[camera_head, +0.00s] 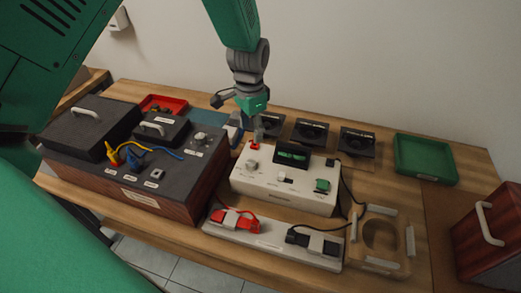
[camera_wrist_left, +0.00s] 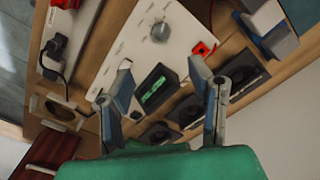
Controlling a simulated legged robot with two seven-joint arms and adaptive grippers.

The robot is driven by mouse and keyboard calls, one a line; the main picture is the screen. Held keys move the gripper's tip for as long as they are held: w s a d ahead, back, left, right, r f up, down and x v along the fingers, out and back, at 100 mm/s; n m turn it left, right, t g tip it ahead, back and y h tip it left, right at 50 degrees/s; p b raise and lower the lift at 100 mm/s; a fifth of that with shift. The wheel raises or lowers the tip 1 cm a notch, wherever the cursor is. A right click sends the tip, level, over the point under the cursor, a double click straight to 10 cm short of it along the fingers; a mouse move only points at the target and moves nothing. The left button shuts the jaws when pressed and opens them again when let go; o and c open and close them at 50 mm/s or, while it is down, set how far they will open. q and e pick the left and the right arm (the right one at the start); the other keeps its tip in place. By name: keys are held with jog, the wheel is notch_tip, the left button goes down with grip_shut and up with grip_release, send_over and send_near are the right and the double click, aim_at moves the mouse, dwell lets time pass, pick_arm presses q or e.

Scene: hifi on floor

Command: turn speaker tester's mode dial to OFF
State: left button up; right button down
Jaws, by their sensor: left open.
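The speaker tester is a white box (camera_head: 272,188) in the middle of the table, with a small black screen showing green (camera_head: 291,155). A grey round dial (camera_head: 252,163) sits on its left top part; it also shows in the left wrist view (camera_wrist_left: 160,31). I cannot read the dial's labels or pointer setting. My left gripper (camera_head: 257,132) is above the back left of the tester, apart from the dial. In the left wrist view its fingers (camera_wrist_left: 160,78) are spread and empty, with the tester's screen between them. My right gripper is not in view.
A red connector (camera_head: 254,146) sits behind the dial. A dark-topped wooden box (camera_head: 155,192) with cables stands left. Black speakers (camera_head: 310,132) lie behind the tester. A white tray (camera_head: 268,240) with red and black clips lies in front. A green tray (camera_head: 425,160) is at right.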

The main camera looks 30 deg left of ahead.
aim_at(251, 162)
pick_arm(q)
jog(key=f, duration=0.8)
jog(key=f+p, duration=0.1)
jog(key=f, duration=0.3)
jog(key=shift+s+a+f, duration=0.1)
jog(key=shift+a+f, duration=0.2)
jog(key=shift+a, duration=0.05)
jog(key=shift+d+f, duration=0.1)
jog(key=shift+f, duration=0.45)
grip_shut()
